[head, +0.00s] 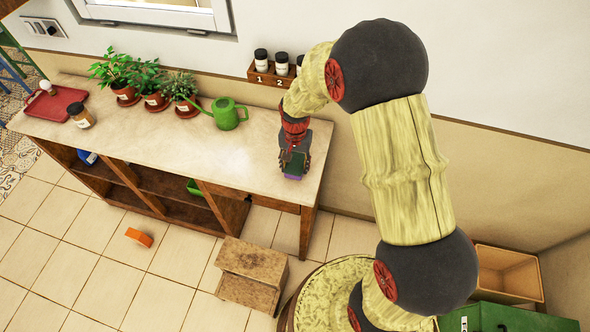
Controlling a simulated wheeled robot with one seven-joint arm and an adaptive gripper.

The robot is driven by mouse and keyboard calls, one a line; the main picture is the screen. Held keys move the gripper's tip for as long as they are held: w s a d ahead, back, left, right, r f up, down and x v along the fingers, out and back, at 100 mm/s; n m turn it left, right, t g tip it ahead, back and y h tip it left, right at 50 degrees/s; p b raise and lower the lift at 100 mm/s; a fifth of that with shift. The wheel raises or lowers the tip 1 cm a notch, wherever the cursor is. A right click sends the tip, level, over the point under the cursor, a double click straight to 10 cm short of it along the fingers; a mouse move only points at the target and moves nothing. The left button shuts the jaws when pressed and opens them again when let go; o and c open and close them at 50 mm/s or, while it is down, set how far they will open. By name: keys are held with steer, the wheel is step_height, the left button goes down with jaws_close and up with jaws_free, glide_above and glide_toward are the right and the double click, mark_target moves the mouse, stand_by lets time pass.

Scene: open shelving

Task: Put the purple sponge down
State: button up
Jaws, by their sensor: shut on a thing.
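My gripper (293,166) points down over the right end of the long counter (248,168). It is shut on the purple sponge (292,177), and only a small purple strip shows below the fingers. The rest of the sponge is hidden by the gripper. I cannot tell whether the sponge touches the counter top or hangs just above it.
A green watering can (228,114), potted plants (151,82), a jar (80,115) and a red tray (54,104) stand further left. A numbered rack (272,77) is on the wall behind. Bare counter surrounds the gripper. A wooden step (252,268) stands on the floor in front.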

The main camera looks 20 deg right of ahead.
mark_target(295, 164)
steer(key=shift+f, duration=1.25)
steer(key=shift+f, duration=0.15)
steer(key=o, duration=1.3)
step_height(295, 164, up, 12)
steer(key=shift+r+p, duration=0.1)
steer(key=shift+p, duration=0.75)
steer(key=s+r+n+t, duration=0.2)
steer(key=s+r, duration=0.4)
steer(key=r, duration=0.4)
steer(key=s+r+n+t, duration=0.2)
steer(key=s+r, duration=0.4)
steer(key=r, duration=0.4)
steer(key=s+r+n, duration=0.1)
steer(key=s, duration=0.2)
steer(key=s+r+n+t, duration=0.1)
steer(key=s, duration=0.2)
steer(key=s+r, duration=0.2)
steer(key=s, duration=0.2)
steer(key=shift+s+d+n+t, duration=0.1)
steer(key=shift+n+t, duration=0.2)
steer(key=shift+n, duration=0.1)
